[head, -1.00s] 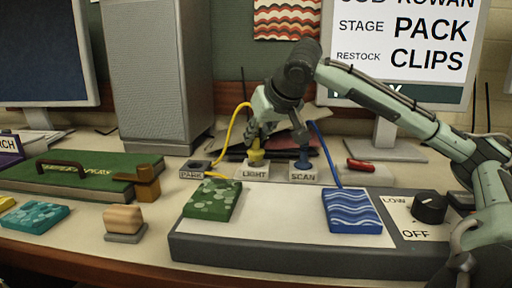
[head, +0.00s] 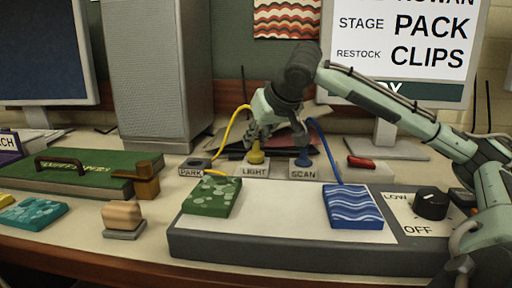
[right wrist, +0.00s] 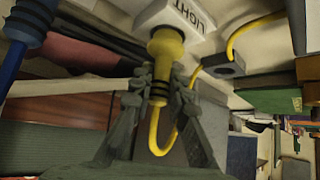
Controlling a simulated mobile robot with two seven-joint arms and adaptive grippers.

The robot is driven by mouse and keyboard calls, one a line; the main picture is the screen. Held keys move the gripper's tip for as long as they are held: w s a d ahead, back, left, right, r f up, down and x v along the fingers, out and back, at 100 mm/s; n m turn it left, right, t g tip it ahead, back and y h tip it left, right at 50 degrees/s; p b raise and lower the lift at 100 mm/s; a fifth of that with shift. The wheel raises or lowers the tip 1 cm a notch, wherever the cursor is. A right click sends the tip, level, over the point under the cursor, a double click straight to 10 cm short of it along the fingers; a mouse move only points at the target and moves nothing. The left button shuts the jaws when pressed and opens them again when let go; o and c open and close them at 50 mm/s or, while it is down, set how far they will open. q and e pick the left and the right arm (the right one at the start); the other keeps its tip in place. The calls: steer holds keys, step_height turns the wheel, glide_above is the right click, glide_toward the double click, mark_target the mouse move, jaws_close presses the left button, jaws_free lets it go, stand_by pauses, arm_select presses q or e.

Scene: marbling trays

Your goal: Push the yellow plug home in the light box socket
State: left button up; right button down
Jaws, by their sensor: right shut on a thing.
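The yellow plug (head: 256,154) stands upright at the white socket block marked LIGHT (head: 254,171). In the right wrist view the plug (right wrist: 166,48) meets the face of the LIGHT block (right wrist: 180,14); I cannot tell whether any gap is left. My right gripper (head: 258,142) comes down over the plug from above. In the right wrist view its two fingers (right wrist: 160,86) are shut on the plug's ribbed rear part. The plug's yellow cord (right wrist: 165,140) loops out behind it. My left gripper is out of view.
A blue plug (head: 303,158) stands in the SCAN block (head: 303,174), close on the right. The dark PARK socket (head: 194,163) is on the left. The light box (head: 270,226) lies in front, with green and blue patterned pieces on it. A red switch (head: 361,162) is at right.

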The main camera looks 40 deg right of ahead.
steer(key=shift+f+b, duration=0.65)
steer(key=shift+f, duration=0.15)
steer(key=c, duration=1.4)
jaws_free()
steer(key=shift+r, duration=0.1)
steer(key=v, duration=1.2)
